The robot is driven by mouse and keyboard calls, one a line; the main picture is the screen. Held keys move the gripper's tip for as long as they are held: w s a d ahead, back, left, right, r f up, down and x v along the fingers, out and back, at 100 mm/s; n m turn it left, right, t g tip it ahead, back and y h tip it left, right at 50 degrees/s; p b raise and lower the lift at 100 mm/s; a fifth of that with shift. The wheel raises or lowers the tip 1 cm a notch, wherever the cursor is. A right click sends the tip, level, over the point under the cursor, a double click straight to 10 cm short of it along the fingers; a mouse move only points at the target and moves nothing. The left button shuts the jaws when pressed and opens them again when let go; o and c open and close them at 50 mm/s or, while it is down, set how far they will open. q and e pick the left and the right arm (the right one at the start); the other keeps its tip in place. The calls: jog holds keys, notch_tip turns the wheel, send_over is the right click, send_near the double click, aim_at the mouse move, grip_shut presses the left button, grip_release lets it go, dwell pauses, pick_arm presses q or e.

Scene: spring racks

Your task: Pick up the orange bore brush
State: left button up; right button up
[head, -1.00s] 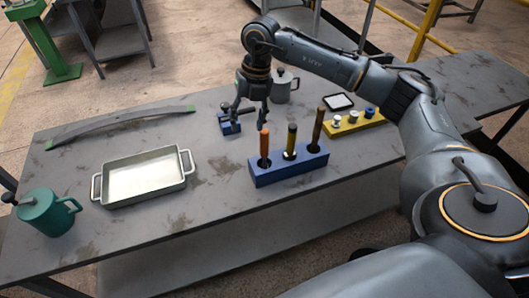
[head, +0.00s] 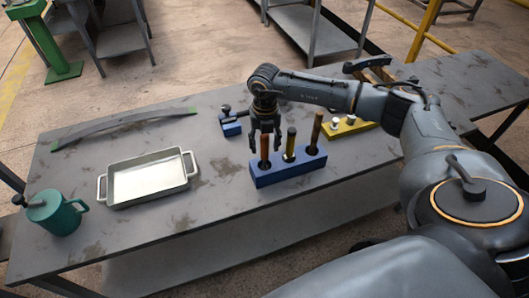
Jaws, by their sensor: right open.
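The orange bore brush (head: 265,157) stands upright in the left hole of a blue block (head: 285,175) on the grey table. My right gripper (head: 265,149) is open and points down at the brush, its fingers seeming to straddle the upper part. The top of the brush is hidden by the gripper, and I cannot tell whether the fingers touch it. A dark brush with an olive band (head: 290,145) and a brown brush (head: 315,133) stand in the other holes. My left gripper is not in view.
A metal tray (head: 103,189) and a teal mug (head: 58,214) are at the left. A curved leaf spring (head: 125,120) lies behind. A small blue fixture (head: 230,126) and a yellow block (head: 352,128) flank my right arm. Table space between tray and blue block is clear.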

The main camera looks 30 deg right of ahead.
aim_at(265, 157)
jog(key=shift+a+f, duration=0.1)
jog(key=shift+f, duration=1.3)
grip_shut()
